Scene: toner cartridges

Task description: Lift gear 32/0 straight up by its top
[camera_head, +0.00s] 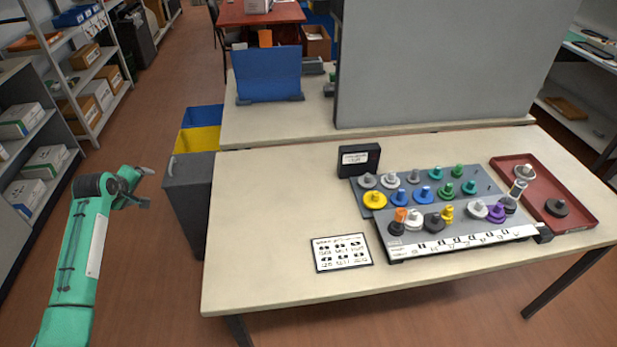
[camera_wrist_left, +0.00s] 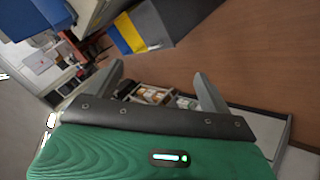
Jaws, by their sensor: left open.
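Several gears with hubs on top, in grey, white, yellow, blue, green, purple and orange, stand on a grey board (camera_head: 466,177) and a labelled front rack (camera_head: 460,243) on the table. Their markings are too small to read, so I cannot tell which is gear 32/0. A large yellow gear (camera_head: 374,200) stands at the board's left. My left gripper (camera_head: 148,188) is open and empty, left of the table and far from the gears. The left wrist view shows its two spread fingers (camera_wrist_left: 159,72) with nothing between them. My right gripper is not in view.
A red tray (camera_head: 580,210) holding gears lies right of the board. A black box (camera_head: 359,159) stands behind the board and a printed card (camera_head: 341,252) lies in front left. Bins (camera_head: 190,190) stand beside the table's left edge. The table's left part is clear.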

